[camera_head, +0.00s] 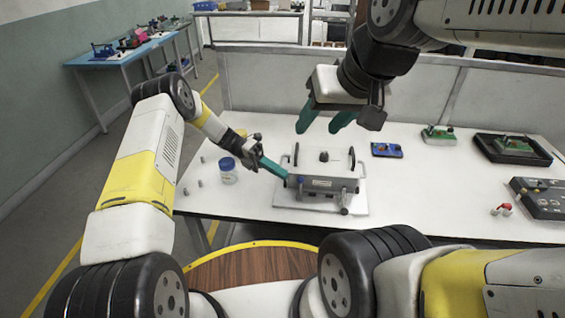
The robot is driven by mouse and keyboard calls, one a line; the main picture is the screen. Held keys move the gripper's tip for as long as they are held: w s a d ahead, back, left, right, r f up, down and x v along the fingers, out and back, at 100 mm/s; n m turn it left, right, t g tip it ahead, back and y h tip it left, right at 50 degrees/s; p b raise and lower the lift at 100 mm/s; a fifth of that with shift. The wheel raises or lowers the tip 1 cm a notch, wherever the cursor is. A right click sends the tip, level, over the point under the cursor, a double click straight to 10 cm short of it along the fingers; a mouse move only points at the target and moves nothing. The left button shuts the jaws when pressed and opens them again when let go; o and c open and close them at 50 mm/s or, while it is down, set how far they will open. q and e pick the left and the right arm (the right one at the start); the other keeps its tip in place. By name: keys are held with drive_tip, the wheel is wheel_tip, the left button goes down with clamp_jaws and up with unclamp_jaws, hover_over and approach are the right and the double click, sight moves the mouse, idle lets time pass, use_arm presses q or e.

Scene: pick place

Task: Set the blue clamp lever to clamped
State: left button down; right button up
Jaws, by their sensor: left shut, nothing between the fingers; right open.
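A grey metal fixture (318,186) with a knob on top and dark upright handles stands on a pale base plate on the white table. My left gripper (281,173) is shut and empty, its teal fingertips at the fixture's upper left front corner. I cannot tell whether they touch it. A small blue board (387,150) with small parts on it lies to the right, behind the fixture. I cannot make out for sure which part is the blue clamp lever, or its position. My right gripper (319,127) is open and empty, pointing down above and behind the fixture.
A blue-lidded jar (228,172) and small grey pieces stand left of the fixture. Green clamps (438,136), a black tray (485,144) and a grey control panel (540,199) are on the right. A low grey partition (265,83) runs behind the table.

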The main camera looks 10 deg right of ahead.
use_arm(q)
drive_tip(key=v, duration=0.3)
drive_tip(key=shift+a, duration=0.2)
drive_tip(key=shift+r, duration=0.1)
drive_tip(key=s+a+r+m+t+y, duration=0.35)
drive_tip(key=a+r+m, duration=0.2)
drive_tip(key=r, duration=0.45)
drive_tip(key=s+a+r+m+t+y, duration=0.2)
drive_tip(key=a+r+m+t, duration=0.3)
drive_tip(key=r, duration=0.5)
drive_tip(key=s+a+r+m+t+y, duration=0.2)
drive_tip(key=s+a+r+m+t, duration=0.2)
drive_tip(key=s+m, duration=0.3)
drive_tip(key=s+a+r+m+t+y, duration=0.2)
drive_tip(key=s+a+r+m+t, duration=0.2)
drive_tip(key=s, duration=0.5)
drive_tip(key=shift+s+a+m+t, duration=0.3)
drive_tip(key=shift+a+m+t, duration=0.35)
drive_tip(key=shift+a+m, duration=0.85)
drive_tip(key=shift+d, duration=0.2)
